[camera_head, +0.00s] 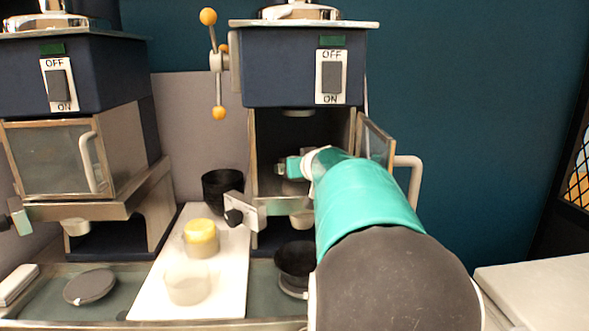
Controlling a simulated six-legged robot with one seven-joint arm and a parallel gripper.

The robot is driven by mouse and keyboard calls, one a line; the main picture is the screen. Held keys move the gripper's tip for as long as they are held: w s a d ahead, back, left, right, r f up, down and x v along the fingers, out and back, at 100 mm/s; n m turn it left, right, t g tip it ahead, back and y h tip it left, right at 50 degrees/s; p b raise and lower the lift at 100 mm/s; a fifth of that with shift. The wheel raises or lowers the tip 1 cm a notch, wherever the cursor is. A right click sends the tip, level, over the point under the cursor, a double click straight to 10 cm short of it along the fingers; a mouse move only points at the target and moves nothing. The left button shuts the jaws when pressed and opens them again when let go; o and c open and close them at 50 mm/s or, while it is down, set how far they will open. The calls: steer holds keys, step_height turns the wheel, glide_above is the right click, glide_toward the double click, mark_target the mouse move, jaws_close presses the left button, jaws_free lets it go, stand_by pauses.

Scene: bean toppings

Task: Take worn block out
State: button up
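The right machine (300,66) has its glass door (376,141) swung open to the right. My teal arm reaches from the lower right into its dark chamber. My gripper (280,169) is inside the chamber, small and partly hidden by my wrist, so its fingers cannot be made out clearly. A greyish piece (294,187) shows just below the gripper; I cannot tell whether it is the worn block or whether the gripper touches it. No other thing can be picked out as the worn block.
The left machine (62,80) has its door (55,160) shut. A white board (215,285) carries a yellow-topped cup (201,238) and a clear cup (187,284). Black cups stand behind the board (224,187) and below the right machine (296,262). A pale counter (545,290) lies at right.

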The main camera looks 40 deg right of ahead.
steer(key=shift+w+d+f, duration=0.1)
steer(key=shift+w, duration=0.1)
steer(key=c, duration=1.1)
steer(key=shift+s+r, duration=0.2)
steer(key=shift+r, duration=0.4)
steer(key=shift+w+r, duration=0.1)
steer(key=shift+r, duration=0.3)
